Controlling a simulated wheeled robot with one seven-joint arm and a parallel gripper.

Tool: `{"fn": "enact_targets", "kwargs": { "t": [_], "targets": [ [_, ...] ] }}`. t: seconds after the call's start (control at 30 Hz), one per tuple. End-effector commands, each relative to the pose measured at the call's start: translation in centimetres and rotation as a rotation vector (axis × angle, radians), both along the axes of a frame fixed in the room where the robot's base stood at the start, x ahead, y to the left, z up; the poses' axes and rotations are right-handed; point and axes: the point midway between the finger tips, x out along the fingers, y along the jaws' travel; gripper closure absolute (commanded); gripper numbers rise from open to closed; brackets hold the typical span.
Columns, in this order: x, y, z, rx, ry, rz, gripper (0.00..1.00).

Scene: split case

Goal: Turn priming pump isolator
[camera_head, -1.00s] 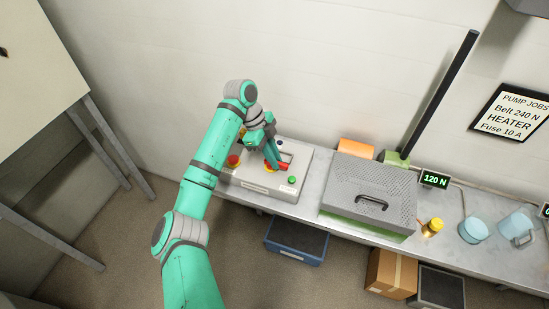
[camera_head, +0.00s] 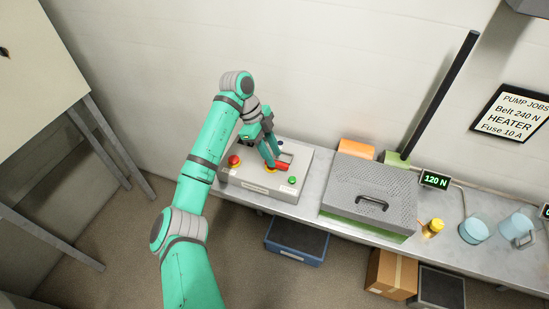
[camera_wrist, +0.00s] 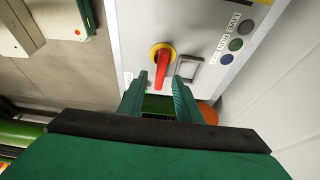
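The priming pump isolator appears to be the red handle (camera_wrist: 161,70) on a yellow round base (camera_wrist: 155,50) on the light grey control panel (camera_wrist: 125,25). In the head view, the red handle (camera_head: 283,166) shows beside my fingers and points right from the yellow base (camera_head: 270,170), which is partly hidden. My gripper (camera_wrist: 162,85) is open. Its green fingers stand on either side of the handle's free end in the wrist view, with gaps showing; contact cannot be told. In the head view, my gripper (camera_head: 274,163) reaches down over the panel (camera_head: 260,188).
A red button (camera_head: 234,160) and a green button (camera_head: 292,180) sit on the panel. A perforated grey cover with a handle (camera_head: 368,185) stands to the right on the bench (camera_head: 470,258). A black bar (camera_head: 440,95) rises behind it. A wall rises behind the bench.

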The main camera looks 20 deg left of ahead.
Motion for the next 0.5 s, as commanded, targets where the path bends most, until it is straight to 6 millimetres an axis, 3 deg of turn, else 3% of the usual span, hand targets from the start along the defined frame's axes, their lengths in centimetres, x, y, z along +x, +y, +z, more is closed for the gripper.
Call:
{"fn": "enact_targets", "kwargs": {
  "t": [0.3, 0.5],
  "targets": [
    [0.1, 2.4, 5.5, 0.003, -0.001, 0.0, 0.69],
    [0.1, 3.0, 7.3, 0.0, 0.001, -0.001, 0.69]
  ]
}}
